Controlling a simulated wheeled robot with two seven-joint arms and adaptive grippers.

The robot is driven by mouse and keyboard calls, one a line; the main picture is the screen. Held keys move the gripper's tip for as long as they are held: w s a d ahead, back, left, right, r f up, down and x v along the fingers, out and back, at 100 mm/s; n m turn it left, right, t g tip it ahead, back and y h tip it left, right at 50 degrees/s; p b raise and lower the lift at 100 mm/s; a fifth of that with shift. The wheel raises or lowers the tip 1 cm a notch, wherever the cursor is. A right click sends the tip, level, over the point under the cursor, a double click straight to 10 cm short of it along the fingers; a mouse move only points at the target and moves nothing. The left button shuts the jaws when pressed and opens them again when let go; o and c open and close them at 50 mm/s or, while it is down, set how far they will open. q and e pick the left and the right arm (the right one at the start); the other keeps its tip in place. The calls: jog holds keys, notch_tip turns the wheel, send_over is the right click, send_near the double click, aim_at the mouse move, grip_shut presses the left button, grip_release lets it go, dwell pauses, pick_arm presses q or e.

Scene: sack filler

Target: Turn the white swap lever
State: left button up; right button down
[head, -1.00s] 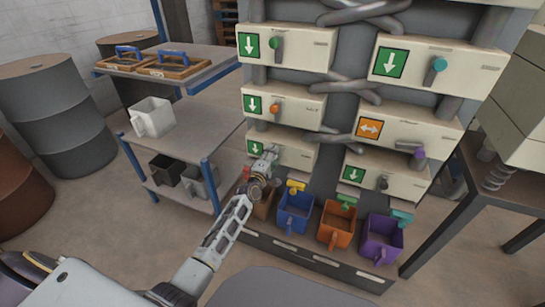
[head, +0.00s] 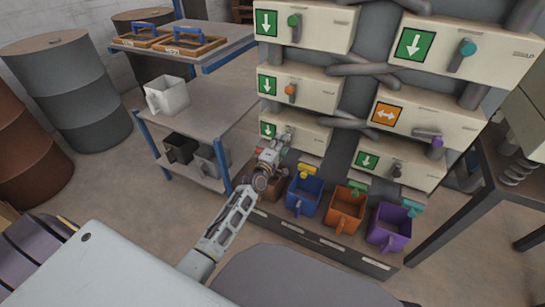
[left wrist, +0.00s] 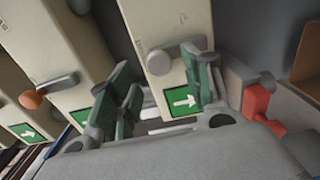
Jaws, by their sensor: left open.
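The white swap lever (left wrist: 158,62) shows in the left wrist view as a pale round knob on a short grey arm, on the lowest box of the left column (head: 312,137). That box has a green sign with a white arrow (left wrist: 180,101). My left gripper (left wrist: 160,88) is open, with its green-padded fingers on either side of the lever's knob. I cannot tell whether they touch it. In the head view my left gripper (head: 279,146) is in front of this box and largely hides the lever. My right gripper is not in view.
Other boxes carry green, orange (head: 290,90), teal (head: 467,48) and purple (head: 437,142) levers. Blue (head: 304,202), orange (head: 345,216) and purple (head: 391,236) bins stand below. A shelf cart (head: 200,112) is at left, a dark table (head: 450,222) at right.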

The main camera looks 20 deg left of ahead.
pick_arm(q)
jog(key=s, duration=0.7)
jog(key=shift+s+a, duration=0.15)
jog(key=shift+s, duration=0.1)
